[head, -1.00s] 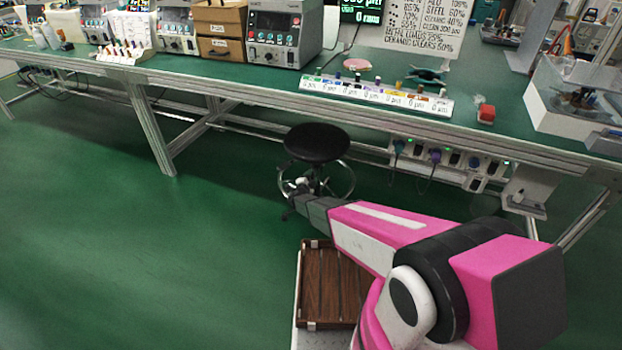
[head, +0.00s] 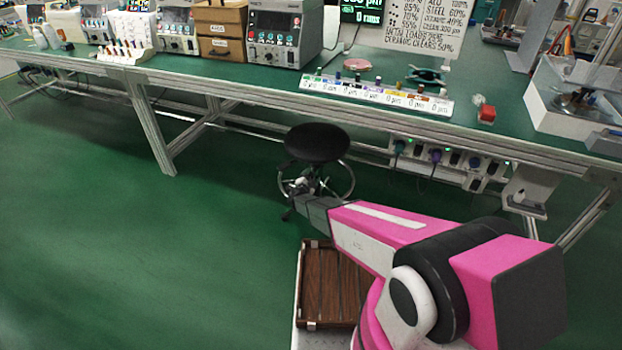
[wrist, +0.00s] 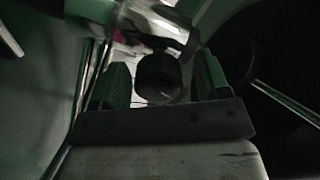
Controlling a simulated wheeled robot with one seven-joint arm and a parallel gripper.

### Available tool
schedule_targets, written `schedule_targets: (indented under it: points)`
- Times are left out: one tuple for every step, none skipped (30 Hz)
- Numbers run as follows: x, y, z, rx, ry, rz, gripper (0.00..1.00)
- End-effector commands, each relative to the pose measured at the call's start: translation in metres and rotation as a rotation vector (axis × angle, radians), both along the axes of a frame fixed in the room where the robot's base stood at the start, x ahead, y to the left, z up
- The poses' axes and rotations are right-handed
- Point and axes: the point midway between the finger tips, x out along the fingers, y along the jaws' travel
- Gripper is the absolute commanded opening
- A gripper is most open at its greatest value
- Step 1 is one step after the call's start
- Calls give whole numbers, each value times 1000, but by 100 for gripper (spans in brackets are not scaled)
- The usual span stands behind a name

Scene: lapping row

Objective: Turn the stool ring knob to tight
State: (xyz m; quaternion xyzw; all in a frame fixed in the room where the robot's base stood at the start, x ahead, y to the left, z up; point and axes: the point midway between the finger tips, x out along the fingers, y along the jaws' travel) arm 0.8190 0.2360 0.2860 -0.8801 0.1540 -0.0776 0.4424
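The stool has a round black seat (head: 317,141) and a chrome foot ring (head: 349,180) below it, in front of the bench. My arm reaches to the stool's column under the seat, and my gripper is small and partly hidden there in the head view. In the dark wrist view, a black knob (wrist: 158,80) shows between the two fingers of my gripper (wrist: 162,82). The fingers are apart, with a gap on each side of the knob. The knob's marking and its setting cannot be read.
A brown slatted tray (head: 330,290) sits near my base. Green floor at left is clear.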

Motion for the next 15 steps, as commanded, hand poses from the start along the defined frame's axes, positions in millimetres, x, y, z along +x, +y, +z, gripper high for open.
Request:
schedule_targets:
  points:
    - [0,0,0,0,0,0,69]
    - [0,0,0,1,0,0,69]
    - [0,0,0,1,0,-1,69]
    - [0,0,0,1,0,-1,69]
    - [0,0,0,1,0,-1,69]
    - [-1,0,0,1,0,-1,69]
    - [-3,1,0,1,0,-1,69]
    - [-5,1,0,1,0,-1,69]
    - [-8,2,0,1,0,-1,69]
    - [-12,4,0,1,0,0,69]
    - [-16,5,1,0,0,0,69]
    - [-22,7,1,0,0,0,69]
    - [-28,9,1,0,0,0,69]
    - [-33,11,1,0,1,1,69]
    - [-41,14,1,0,1,2,69]
